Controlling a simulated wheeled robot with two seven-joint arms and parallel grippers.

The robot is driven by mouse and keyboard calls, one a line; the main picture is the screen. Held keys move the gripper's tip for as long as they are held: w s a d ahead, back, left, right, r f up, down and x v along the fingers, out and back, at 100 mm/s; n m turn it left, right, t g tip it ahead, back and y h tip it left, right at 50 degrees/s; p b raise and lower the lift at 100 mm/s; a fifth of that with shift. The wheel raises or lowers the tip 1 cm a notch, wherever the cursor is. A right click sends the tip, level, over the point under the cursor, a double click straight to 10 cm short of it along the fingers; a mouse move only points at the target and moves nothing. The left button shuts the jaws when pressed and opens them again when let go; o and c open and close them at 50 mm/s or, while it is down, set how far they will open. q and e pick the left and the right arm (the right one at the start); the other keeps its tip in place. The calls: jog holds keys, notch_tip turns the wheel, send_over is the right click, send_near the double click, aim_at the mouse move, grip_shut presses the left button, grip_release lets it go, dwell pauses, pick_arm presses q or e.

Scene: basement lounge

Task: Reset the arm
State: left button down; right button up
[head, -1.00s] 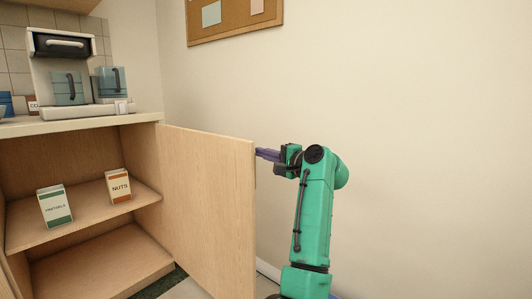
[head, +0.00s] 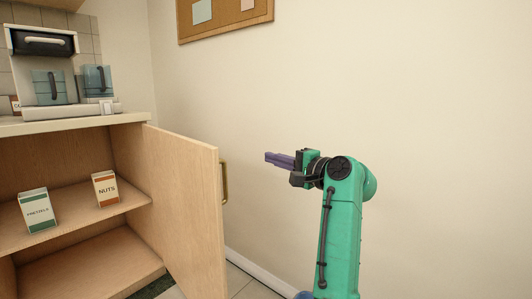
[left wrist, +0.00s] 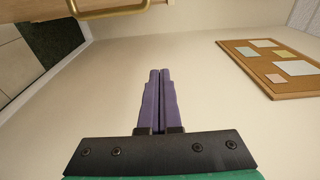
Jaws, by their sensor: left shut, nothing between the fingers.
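My left gripper (head: 280,159) is at the right of the head view, on a green arm. Its purple fingers point left and are shut with nothing between them. They also show together in the left wrist view (left wrist: 160,95). The fingers are apart from the open cabinet door (head: 180,195), which stands to their left. The door's brass handle (head: 224,183) is on its right edge and also shows at the top of the left wrist view (left wrist: 112,10). My right gripper is in neither view.
The open cabinet (head: 85,222) holds a pretzels box (head: 38,210) and a nuts box (head: 105,188) on its shelf. A coffee machine (head: 70,112) stands on the counter. A cork board (head: 225,17) hangs on the wall. Free room lies between door and arm.

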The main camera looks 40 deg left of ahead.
pick_arm(q)
jog(key=d, duration=0.1)
jog(key=s+d, duration=0.1)
jog(key=shift+d+f, duration=0.1)
jog(key=shift+d, duration=0.2)
